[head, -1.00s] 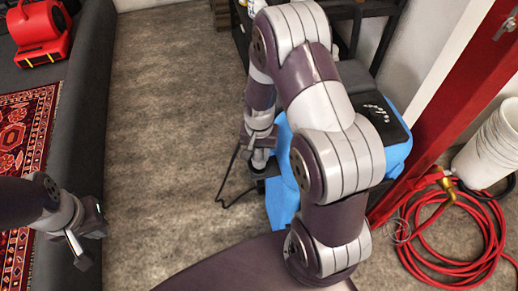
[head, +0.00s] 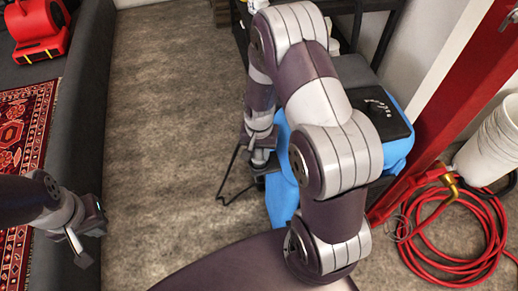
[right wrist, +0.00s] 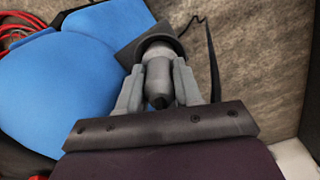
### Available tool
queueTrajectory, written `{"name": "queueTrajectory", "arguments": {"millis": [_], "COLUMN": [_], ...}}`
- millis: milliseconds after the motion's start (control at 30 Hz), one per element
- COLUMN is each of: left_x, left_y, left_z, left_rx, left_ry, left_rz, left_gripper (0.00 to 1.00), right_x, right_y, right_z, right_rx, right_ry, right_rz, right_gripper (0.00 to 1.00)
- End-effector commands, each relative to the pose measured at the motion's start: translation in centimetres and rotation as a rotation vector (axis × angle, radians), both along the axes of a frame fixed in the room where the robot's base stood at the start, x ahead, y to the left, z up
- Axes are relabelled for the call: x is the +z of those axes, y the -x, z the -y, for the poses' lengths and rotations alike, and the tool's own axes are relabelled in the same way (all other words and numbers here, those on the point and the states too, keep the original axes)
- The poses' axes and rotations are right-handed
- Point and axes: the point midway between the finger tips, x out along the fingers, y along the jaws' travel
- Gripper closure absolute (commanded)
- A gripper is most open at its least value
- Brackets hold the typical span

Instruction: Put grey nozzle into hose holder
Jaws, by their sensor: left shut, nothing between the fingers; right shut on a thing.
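My right gripper (right wrist: 157,88) is shut on the grey nozzle (right wrist: 158,75), which lies between its two fingers in the right wrist view. A dark ring sits at the nozzle's far end, over a dark grey flat plate (right wrist: 126,52) beside the blue machine (right wrist: 65,85). This plate may be the hose holder. I cannot tell whether the nozzle is inside it or only in front of it. In the head view my right gripper (head: 261,143) is small and close to the machine's left side. My left gripper (head: 90,238) is shut and empty at the lower left.
A black cable (head: 231,185) hangs to the floor beside the right gripper. A red hose coil (head: 455,240) and white buckets (head: 490,145) are at right, near a red post (head: 440,125). A dark ledge (head: 75,140) runs along the left. The floor (head: 165,120) between is clear.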

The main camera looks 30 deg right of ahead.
Motion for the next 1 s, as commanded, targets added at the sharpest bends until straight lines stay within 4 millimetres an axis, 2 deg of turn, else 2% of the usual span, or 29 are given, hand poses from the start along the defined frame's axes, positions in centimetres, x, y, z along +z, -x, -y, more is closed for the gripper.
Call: {"name": "queueTrajectory", "arguments": {"millis": [33, 100, 367, 467, 567, 800, 900, 1000], "left_x": [0.0, 0.0, 0.0, 0.2, 0.6, 1.5, 1.7, 1.8], "left_y": [0.0, 0.0, 0.0, 0.0, 0.0, 0.0, 0.0, 0.0], "left_z": [0.0, 0.0, 0.0, 0.0, 0.0, 0.0, 0.0, 0.0], "left_rx": [0.0, 0.0, 0.0, 0.0, 0.0, 0.0, 0.0, 0.0], "left_ry": [0.0, 0.0, 0.0, 0.0, 0.0, 0.0, 0.0, 0.0], "left_rz": [0.0, 0.0, 0.0, 0.0, 0.0, 0.0, 0.0, 0.0], "left_gripper": [1.0, 1.0, 1.0, 1.0, 1.0, 1.0, 1.0, 1.0], "right_x": [-0.1, 0.0, 0.0, 0.8, 2.9, 9.4, 11.3, 12.3], "right_y": [0.0, 0.0, 0.0, 0.0, -0.1, -0.1, -0.1, 0.0], "right_z": [0.0, 0.0, 0.0, 0.0, 0.0, 0.0, 0.0, 0.0], "right_rx": [0.0, 0.0, 0.0, 0.0, 0.0, 0.0, 0.0, 0.0], "right_ry": [0.0, 0.0, 0.0, 0.0, 0.001, 0.001, 0.0, 0.0], "right_rz": [0.0, 0.0, 0.0, 0.001, 0.004, 0.004, 0.004, 0.001], "right_gripper": [0.59, 0.37, 0.36, 0.36, 0.36, 0.36, 0.36, 0.36]}}
